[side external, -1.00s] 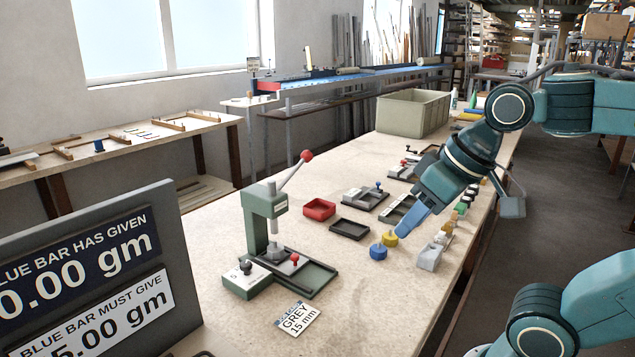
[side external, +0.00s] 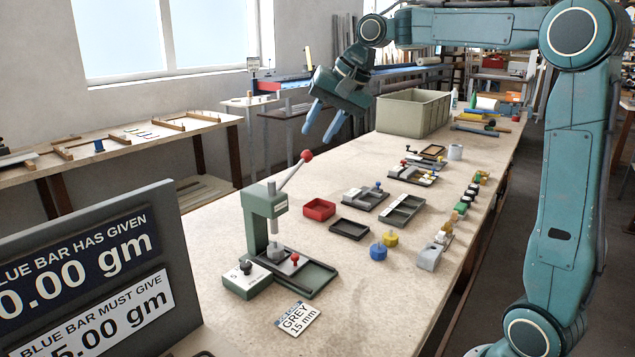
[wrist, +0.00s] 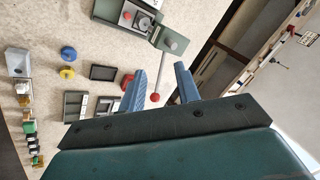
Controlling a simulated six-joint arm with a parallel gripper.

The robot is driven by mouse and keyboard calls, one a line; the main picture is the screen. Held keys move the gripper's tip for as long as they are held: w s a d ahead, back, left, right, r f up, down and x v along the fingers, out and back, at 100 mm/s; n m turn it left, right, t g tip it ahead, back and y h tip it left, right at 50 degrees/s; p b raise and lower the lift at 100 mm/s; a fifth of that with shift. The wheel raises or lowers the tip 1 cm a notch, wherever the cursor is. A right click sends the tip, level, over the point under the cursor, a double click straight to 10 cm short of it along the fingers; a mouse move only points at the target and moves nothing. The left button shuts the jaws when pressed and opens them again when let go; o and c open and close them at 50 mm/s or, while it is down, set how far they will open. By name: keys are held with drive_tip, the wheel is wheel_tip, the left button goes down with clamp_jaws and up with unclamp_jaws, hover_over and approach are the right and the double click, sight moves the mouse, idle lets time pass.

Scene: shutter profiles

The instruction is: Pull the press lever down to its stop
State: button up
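The press (side external: 266,215) is a grey-green stand near the front of the bench. Its lever (side external: 294,174) slants up to the right and ends in a red ball knob (side external: 307,155). My gripper (side external: 322,132) is in the air above and behind the knob, apart from it, with its blue fingers spread and nothing between them. In the wrist view the lever (wrist: 163,75) runs from the press head (wrist: 170,42) to the red knob (wrist: 155,98), which shows between the open fingers (wrist: 160,80).
A red tray (side external: 319,209), a dark tray (side external: 349,229), and blue (side external: 378,252) and yellow (side external: 391,239) knobbed weights sit right of the press. A card (side external: 298,318) lies in front. A large bin (side external: 413,112) stands behind. A display board (side external: 100,280) stands at the left.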

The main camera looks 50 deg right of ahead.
drive_tip(key=w+d+f+m, duration=0.1)
drive_tip(key=w+d+m, duration=0.1)
drive_tip(key=w+d, duration=0.35)
drive_tip(key=m, duration=0.3)
approach(302, 161)
drive_tip(key=r, duration=0.1)
drive_tip(key=shift+s+d, duration=0.15)
drive_tip(key=shift+s, duration=0.2)
drive_tip(key=shift+f, duration=0.15)
drive_tip(key=x, duration=1.3)
drive_tip(key=shift+w+f, duration=0.15)
drive_tip(key=shift+w, duration=0.05)
clamp_jaws()
